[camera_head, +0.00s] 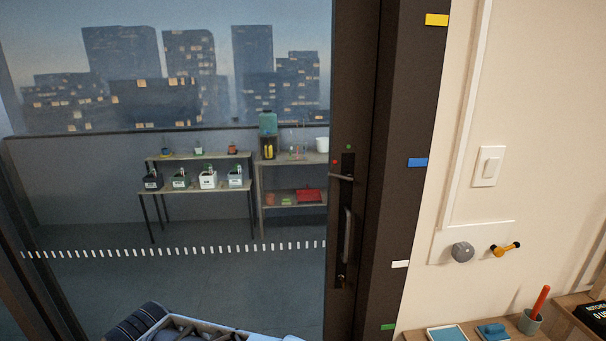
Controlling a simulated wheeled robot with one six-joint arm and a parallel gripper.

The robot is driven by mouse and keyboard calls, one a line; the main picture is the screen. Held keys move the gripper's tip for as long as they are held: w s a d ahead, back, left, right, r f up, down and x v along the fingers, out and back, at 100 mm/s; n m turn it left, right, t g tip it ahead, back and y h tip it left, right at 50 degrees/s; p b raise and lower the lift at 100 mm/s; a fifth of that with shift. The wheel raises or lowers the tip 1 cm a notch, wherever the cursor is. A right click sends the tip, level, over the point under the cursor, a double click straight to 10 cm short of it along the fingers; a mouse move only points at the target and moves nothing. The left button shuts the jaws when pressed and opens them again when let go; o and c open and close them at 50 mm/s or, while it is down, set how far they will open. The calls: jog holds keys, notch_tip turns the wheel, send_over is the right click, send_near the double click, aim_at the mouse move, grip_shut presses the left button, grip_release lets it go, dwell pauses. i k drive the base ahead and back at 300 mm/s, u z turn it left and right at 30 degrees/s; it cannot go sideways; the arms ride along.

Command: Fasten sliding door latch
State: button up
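The sliding door is a large glass pane in a dark frame; its closing stile (340,110) stands upright right of centre, against or close to the dark jamb (400,120). The latch (341,177) is a small metal lever on the stile, lying nearly horizontal and pointing left. A red dot (334,162) is at its upper left and a green dot (348,147) is above it. Below it is a vertical pull handle (348,235). Whether the latch is engaged cannot be told.
A low wooden shelf (420,336) with small items stands at bottom right. Planters and shelves (290,160) are behind the glass.

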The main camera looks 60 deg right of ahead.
aim_at(347, 175)
jog(key=u, duration=1.25)
jog(key=k, duration=0.95)
jog(key=z, duration=1.25)
